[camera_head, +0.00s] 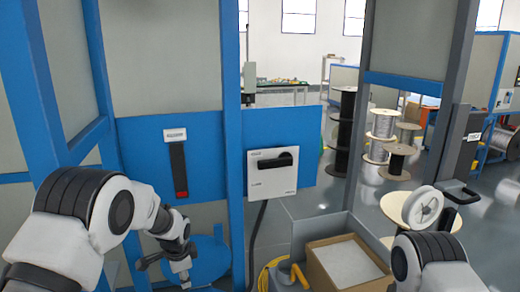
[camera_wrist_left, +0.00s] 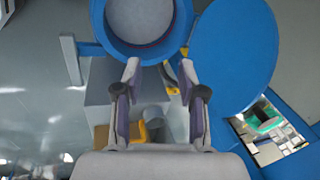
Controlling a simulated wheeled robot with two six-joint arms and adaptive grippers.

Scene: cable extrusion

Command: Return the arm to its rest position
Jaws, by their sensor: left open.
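My left arm (camera_head: 65,235) reaches in from the left in the head view, bent at the elbow. My left gripper (camera_head: 166,274) points down in front of a blue round part (camera_head: 212,258). In the left wrist view the gripper (camera_wrist_left: 161,72) is open, with its two fingers apart and nothing between them. Beyond the fingertips is a blue round container with a grey interior (camera_wrist_left: 142,18), and beside it a flat blue disc (camera_wrist_left: 235,55). Part of my right arm (camera_head: 435,262) shows at the lower right; its gripper is out of view.
A blue panel carries a white switch box (camera_head: 272,172) with a black handle, and a black strip with a red end (camera_head: 180,170). An open cardboard box (camera_head: 318,270) and yellow hose (camera_head: 268,272) lie at lower middle. Cable spools (camera_head: 384,123) stand behind, with open floor around.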

